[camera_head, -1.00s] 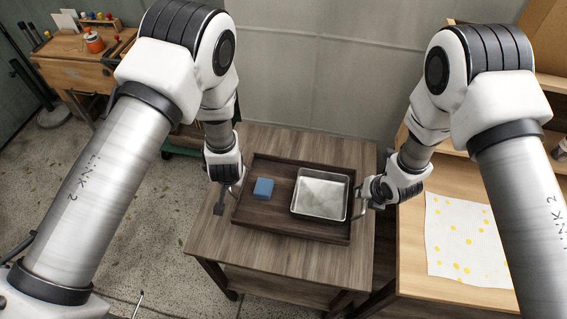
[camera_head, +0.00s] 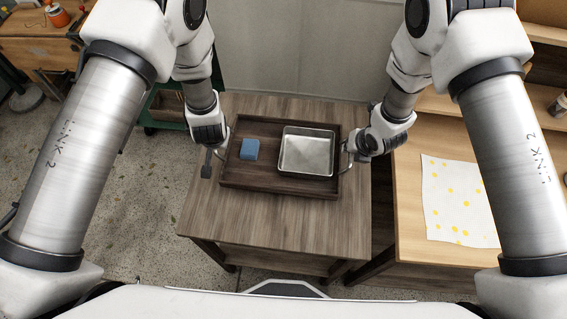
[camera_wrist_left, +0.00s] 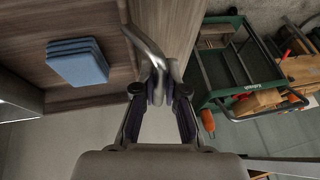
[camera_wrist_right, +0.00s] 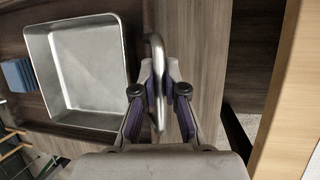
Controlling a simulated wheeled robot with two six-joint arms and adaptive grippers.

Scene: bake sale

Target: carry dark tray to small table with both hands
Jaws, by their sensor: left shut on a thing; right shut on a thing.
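The dark wooden tray (camera_head: 262,180) is at the small wooden table (camera_head: 270,225); I cannot tell whether it rests on the top or is just above it. It bears a blue folded cloth or sponge (camera_head: 249,149) on the left and a square metal pan (camera_head: 306,152) on the right. My left gripper (camera_wrist_left: 158,88) is shut on the tray's left metal handle (camera_wrist_left: 146,45). My right gripper (camera_wrist_right: 159,88) is shut on the tray's right metal handle (camera_wrist_right: 157,50). The tray looks level.
A lighter wooden counter with a yellow-dotted cloth (camera_head: 458,200) stands close on the right. A green cart (camera_wrist_left: 235,70) is to the left behind the small table. A workbench (camera_head: 40,40) is at the far left. Bare tabletop lies in front of the tray.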

